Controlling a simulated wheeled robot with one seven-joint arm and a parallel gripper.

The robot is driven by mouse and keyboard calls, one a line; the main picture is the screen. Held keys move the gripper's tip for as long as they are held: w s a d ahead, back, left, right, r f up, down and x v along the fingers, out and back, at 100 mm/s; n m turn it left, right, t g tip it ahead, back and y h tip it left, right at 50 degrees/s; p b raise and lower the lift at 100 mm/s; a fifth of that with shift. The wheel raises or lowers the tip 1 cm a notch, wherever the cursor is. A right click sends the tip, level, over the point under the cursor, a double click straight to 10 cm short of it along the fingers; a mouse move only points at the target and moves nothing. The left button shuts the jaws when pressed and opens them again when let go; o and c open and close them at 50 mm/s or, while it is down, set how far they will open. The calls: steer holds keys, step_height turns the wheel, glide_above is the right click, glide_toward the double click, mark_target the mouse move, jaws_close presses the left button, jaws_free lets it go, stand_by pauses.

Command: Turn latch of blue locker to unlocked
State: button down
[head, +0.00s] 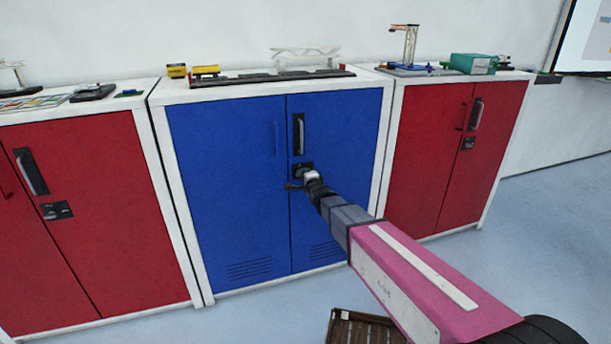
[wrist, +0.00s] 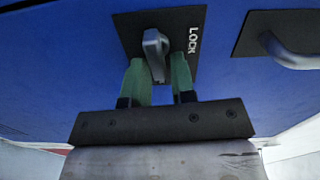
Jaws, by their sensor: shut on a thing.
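The blue locker (head: 230,190) stands in the middle of the head view with both doors shut. Its latch is a grey knob (wrist: 154,46) on a black plate (wrist: 128,28) in the wrist view. The word LOCK is printed on the plate to the right of the knob. My gripper (wrist: 158,72) has its green fingers on either side of the knob and is shut on it. In the head view my gripper (head: 303,184) is at the latch, below the door handle, and partly hides the plate.
A black-backed door handle (head: 299,134) is above the latch; it also shows at the right in the wrist view (wrist: 290,52). Red lockers stand to the left (head: 100,180) and right (head: 425,150). A brown slatted crate (head: 360,328) is on the floor in front.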

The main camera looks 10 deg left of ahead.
steer(key=shift+f+m, duration=0.15)
steer(key=shift+m, duration=0.35)
steer(key=c, duration=1.2)
jaws_free()
steer(key=shift+o, duration=0.2)
steer(key=v, duration=1)
steer(key=shift+s+d, duration=0.2)
steer(key=shift+s, duration=0.15)
